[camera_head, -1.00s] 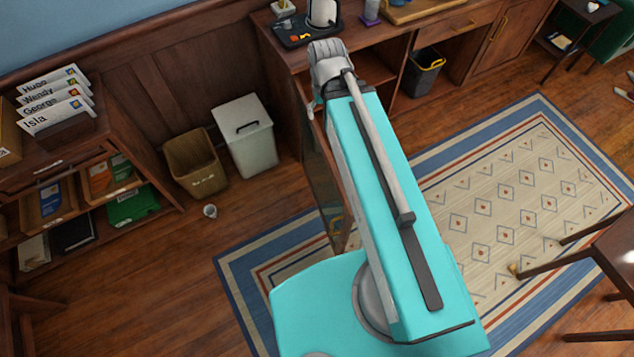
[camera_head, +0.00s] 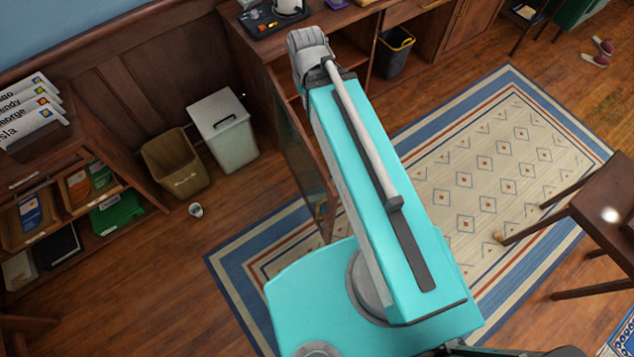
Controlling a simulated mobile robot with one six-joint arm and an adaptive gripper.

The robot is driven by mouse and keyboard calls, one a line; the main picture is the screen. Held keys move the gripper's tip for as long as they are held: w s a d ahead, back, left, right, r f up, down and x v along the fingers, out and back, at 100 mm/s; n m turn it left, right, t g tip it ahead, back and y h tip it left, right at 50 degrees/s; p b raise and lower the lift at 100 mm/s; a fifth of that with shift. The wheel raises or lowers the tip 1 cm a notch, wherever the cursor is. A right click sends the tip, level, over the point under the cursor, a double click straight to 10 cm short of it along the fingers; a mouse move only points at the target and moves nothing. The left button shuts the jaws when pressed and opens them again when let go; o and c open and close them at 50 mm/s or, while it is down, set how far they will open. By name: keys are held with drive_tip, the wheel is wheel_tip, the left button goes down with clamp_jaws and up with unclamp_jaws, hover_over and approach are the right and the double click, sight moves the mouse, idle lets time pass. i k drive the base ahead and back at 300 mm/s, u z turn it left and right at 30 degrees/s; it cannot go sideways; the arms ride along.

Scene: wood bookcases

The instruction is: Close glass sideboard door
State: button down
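The glass sideboard door (camera_head: 297,150) stands open, swung out from the left end of the wooden sideboard (camera_head: 345,50). It is seen nearly edge-on, with its dark wood frame and glass reaching down toward the rug. My teal arm lies just to the right of the door and covers part of it and of the open shelf space. A grey joint of my arm is up by the sideboard's front edge. My gripper cannot be made out in this view. Whether any part of my arm touches the door cannot be told.
A white lidded bin (camera_head: 224,130) and a brown bin (camera_head: 176,163) stand left of the door, with a small cup (camera_head: 196,210) on the floor. A black bin (camera_head: 394,52) sits under the sideboard. A patterned rug (camera_head: 480,150) and a dark table (camera_head: 600,215) lie right.

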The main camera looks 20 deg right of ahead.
sight(302, 165)
drive_tip(key=z, duration=0.3)
drive_tip(key=k, duration=0.95)
drive_tip(key=u, duration=0.25)
